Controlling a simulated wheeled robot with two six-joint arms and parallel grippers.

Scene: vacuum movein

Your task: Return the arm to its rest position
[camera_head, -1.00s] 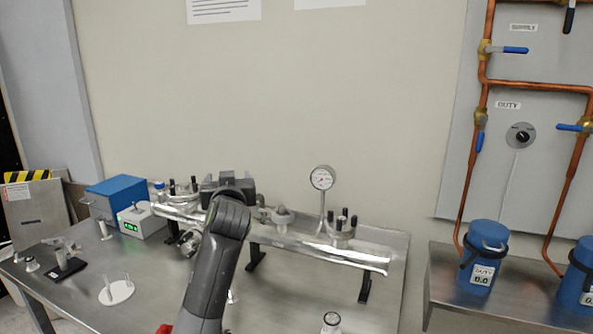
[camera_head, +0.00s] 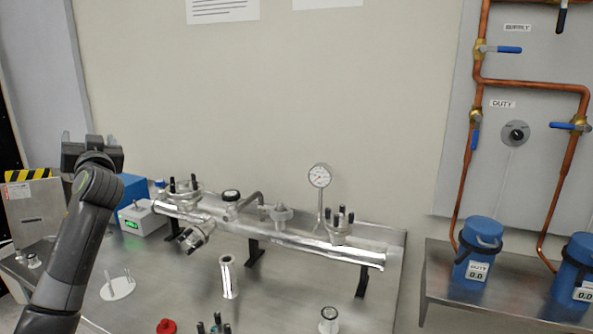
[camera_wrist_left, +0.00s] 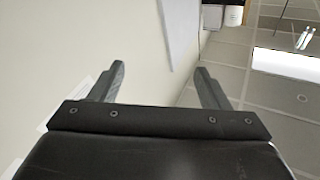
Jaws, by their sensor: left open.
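My left arm comes in from the lower left in the head view, and its gripper (camera_head: 91,140) is raised at the left, in front of the wall and the blue box. Its fingers point up and away. In the left wrist view the two fingers of the left gripper (camera_wrist_left: 160,82) stand wide apart with nothing between them. The gripper touches nothing that I can see. My right gripper is not in view.
A steel table (camera_head: 270,285) carries a silver pipe assembly (camera_head: 290,243) with a dial gauge (camera_head: 319,176). A blue box (camera_head: 133,187) is partly behind my arm. An upright metal tube (camera_head: 228,276) and a red knob (camera_head: 166,326) stand in front. Blue canisters (camera_head: 477,255) are at right.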

